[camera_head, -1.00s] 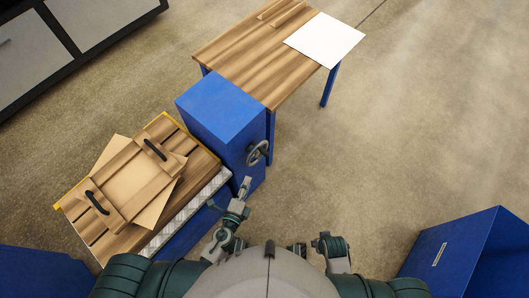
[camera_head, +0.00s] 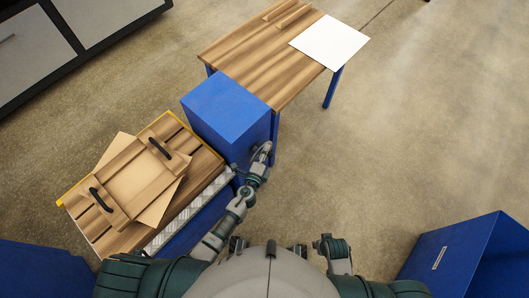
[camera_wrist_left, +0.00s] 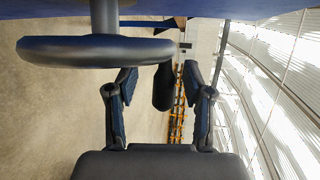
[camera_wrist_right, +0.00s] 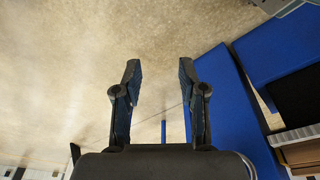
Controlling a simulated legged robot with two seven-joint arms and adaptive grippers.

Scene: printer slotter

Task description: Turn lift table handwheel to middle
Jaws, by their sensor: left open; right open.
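The handwheel (camera_wrist_left: 70,50) shows in the left wrist view as a thick dark ring seen edge-on, with a dark crank handle (camera_wrist_left: 162,90) beside its right end. In the head view my left gripper and wrist mostly hide the wheel at the right side of the blue housing (camera_head: 232,112). My left gripper (camera_wrist_left: 159,76) is open, with the crank handle between its two fingers; I cannot tell whether they touch it. The lift table (camera_head: 90,232) has a slatted wooden top at the left. My right gripper (camera_wrist_right: 158,72) is open and empty, over bare floor.
A board with two black handles (camera_head: 132,178) lies on the lift table. A wooden table (camera_head: 235,52) with a white sheet (camera_head: 329,41) stands behind the housing. A blue bin (camera_head: 455,250) stands at the lower right. The floor between is clear.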

